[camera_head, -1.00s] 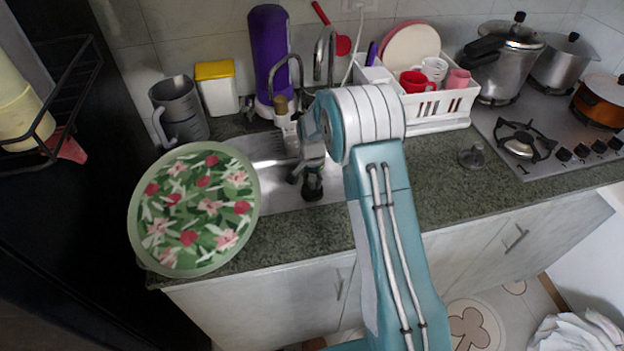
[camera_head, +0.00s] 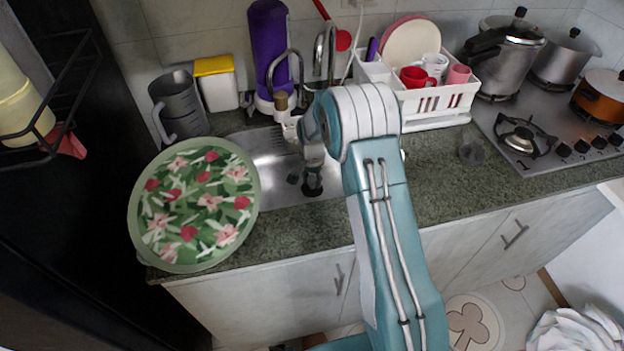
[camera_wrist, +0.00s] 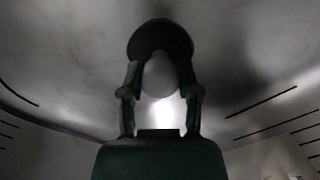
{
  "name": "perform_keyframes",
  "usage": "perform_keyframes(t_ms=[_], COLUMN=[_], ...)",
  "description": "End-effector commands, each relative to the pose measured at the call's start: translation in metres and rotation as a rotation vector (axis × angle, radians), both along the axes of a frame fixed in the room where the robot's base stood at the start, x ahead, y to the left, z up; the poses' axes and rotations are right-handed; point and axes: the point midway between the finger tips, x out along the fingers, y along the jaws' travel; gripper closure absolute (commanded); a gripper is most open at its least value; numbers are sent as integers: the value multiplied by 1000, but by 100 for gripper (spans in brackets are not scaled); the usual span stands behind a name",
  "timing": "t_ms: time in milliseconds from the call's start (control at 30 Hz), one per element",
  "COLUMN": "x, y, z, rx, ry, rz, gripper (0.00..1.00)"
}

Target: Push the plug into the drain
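My gripper (camera_head: 309,176) points down into the steel sink (camera_head: 268,150), with a dark round plug (camera_head: 312,190) at its tip, low over the sink floor. In the wrist view, the fingers of my gripper (camera_wrist: 160,82) stand partly closed on both sides of a pale rounded knob. The plug's dark disc (camera_wrist: 160,36) shows beyond the fingertips. The fingers seem to touch the knob on both sides. The drain is hidden beneath the plug and gripper, so I cannot tell how deep the plug sits.
The faucet (camera_head: 283,68) and a purple bottle (camera_head: 268,50) stand behind.

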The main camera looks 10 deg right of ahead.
Motion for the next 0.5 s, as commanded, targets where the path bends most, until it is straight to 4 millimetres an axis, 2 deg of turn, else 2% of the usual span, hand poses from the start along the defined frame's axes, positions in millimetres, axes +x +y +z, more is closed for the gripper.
perform_keyframes(t_ms=[33, 67, 500], x=[0, 0, 0], y=[0, 0, 0], z=[-1, -1, 2], rx=[0, 0, 0], ry=[1, 1, 0], rz=[0, 0, 0], gripper=[31, 18, 18])
